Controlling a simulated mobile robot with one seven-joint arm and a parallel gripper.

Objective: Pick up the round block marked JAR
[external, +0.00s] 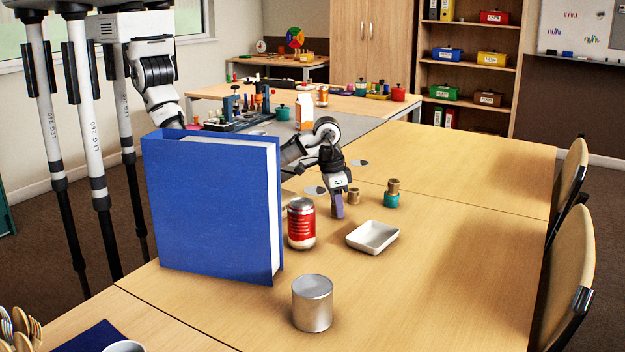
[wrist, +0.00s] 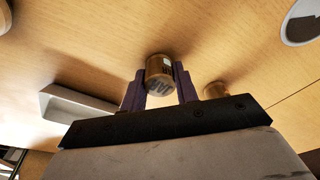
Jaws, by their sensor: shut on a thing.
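In the wrist view a round wooden block (wrist: 159,72) with dark lettering on its end sits between the two purple fingers of my gripper (wrist: 160,88). The letters are tilted and only partly legible; I cannot read the full word. Both fingers touch its sides, so my gripper is shut on it. In the external view my gripper (external: 338,206) points down over the table, left of the white tray, and its fingers mostly hide the held block. I cannot tell whether the block is clear of the tabletop.
A white tray (external: 372,248), a red can (external: 301,238), a silver tin (external: 312,303) and a tall blue binder (external: 215,205) stand nearer the camera. The table's right side is clear.

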